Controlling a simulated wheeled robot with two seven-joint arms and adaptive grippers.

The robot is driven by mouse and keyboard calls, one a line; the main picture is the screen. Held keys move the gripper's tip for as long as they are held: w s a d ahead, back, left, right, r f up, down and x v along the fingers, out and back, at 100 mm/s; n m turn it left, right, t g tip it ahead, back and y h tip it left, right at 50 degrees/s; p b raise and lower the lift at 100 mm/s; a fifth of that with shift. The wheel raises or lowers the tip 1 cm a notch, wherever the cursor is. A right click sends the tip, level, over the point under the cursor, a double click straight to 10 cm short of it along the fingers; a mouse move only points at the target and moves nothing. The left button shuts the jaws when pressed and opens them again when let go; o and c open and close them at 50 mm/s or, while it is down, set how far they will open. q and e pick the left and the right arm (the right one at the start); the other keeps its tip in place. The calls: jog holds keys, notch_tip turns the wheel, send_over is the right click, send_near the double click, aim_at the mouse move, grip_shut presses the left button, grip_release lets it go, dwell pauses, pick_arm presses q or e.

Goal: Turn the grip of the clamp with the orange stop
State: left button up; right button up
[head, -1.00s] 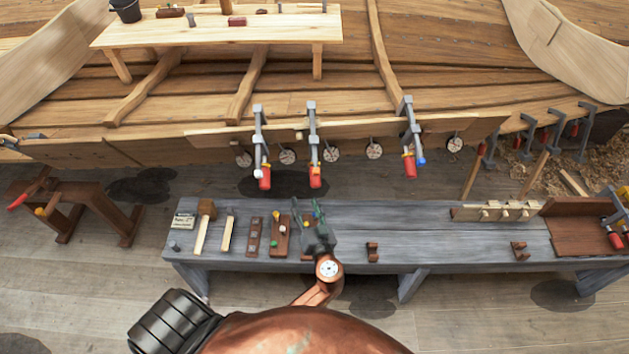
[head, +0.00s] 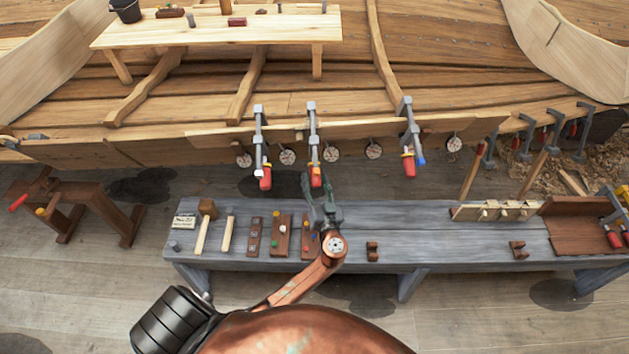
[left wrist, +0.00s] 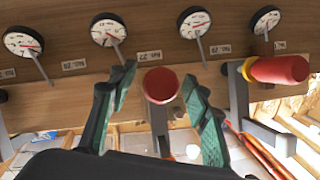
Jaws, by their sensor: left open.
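Three grey bar clamps with red grips hang along the hull's plank edge. The middle clamp (head: 313,135) has its red grip (head: 316,179) just beyond my left gripper (head: 320,190). In the left wrist view that red grip (left wrist: 160,85) shows end-on between the open green fingers, with gaps on both sides. The left clamp (head: 259,135) has a white stop, and the right clamp (head: 408,125) a blue stop. I cannot clearly make out an orange stop; the middle clamp's stop is small or hidden. My right gripper is not in view.
Round dial gauges (left wrist: 108,29) line the plank behind the clamps. A grey bench (head: 435,235) with mallets and blocks stands below.

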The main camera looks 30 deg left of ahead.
pick_arm(q)
jog(key=shift+c, duration=0.4)
jog(key=c, duration=1)
jog(key=shift+a, duration=0.2)
jog(key=shift+c, duration=0.4)
jog(key=shift+d, duration=0.2)
jog(key=m+b, duration=0.1)
jog(key=m+g+y+b, duration=0.1)
jog(key=b, duration=0.1)
jog(key=shift+f+y+b, duration=0.25)
jog(key=shift+y+b, duration=0.05)
jog(key=shift+m+g+y+b, duration=0.5)
jog(key=shift+m+y+b, duration=0.3)
jog(key=shift+m+b, duration=0.3)
jog(key=shift+r+m+y+b, duration=0.15)
jog(key=shift+m+y+b, duration=0.35)
jog(key=shift+y+b, duration=0.15)
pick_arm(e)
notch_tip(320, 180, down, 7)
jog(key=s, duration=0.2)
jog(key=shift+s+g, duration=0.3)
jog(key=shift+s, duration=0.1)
